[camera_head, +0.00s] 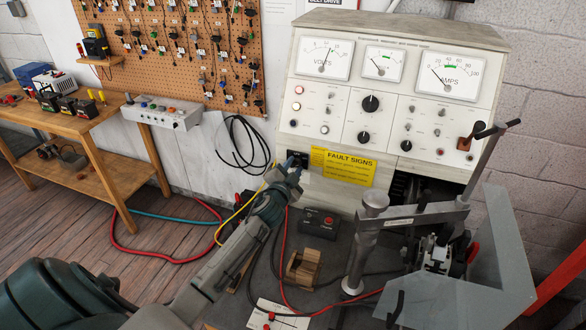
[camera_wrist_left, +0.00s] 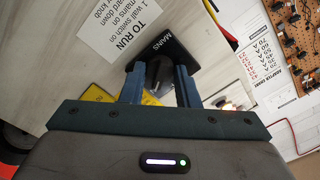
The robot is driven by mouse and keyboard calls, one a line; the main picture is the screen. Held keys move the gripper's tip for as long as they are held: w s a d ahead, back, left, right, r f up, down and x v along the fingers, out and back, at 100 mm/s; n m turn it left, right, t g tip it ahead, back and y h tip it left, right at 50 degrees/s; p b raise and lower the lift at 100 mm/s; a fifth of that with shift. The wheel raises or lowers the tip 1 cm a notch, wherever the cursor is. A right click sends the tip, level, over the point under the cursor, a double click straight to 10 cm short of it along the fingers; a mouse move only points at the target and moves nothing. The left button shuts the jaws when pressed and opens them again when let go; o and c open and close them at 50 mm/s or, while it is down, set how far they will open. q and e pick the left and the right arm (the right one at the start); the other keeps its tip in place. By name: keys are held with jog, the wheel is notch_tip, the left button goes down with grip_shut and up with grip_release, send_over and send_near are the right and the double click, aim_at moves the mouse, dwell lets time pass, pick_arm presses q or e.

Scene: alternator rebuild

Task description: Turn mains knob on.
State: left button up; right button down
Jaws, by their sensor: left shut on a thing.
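The mains knob (camera_wrist_left: 159,76) is a dark round knob on a black plate marked MAINS (camera_wrist_left: 173,50), seen in the left wrist view. My left gripper (camera_wrist_left: 160,68) has one blue finger on each side of the knob and is shut on it. In the head view, my left gripper (camera_head: 293,164) reaches the lower left of the test bench's front panel (camera_head: 335,205), beside the yellow fault signs label (camera_head: 343,166). The gripper hides the knob there. The knob's on or off position cannot be read. My right gripper is not in view.
The bench panel carries gauges (camera_head: 383,63), knobs and lamps above my gripper. A wooden block (camera_head: 303,268), a small black box (camera_head: 319,222) and loose cables lie near my left arm.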

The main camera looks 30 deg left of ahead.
pick_arm(q)
jog(key=o, duration=1)
jog(key=shift+c, duration=0.2)
jog(key=shift+s, duration=0.1)
jog(key=shift+s+d+f, duration=0.1)
jog(key=shift+s, duration=0.15)
jog(key=b+v, duration=0.4)
jog(key=v, duration=0.6)
jog(key=shift+d, duration=0.1)
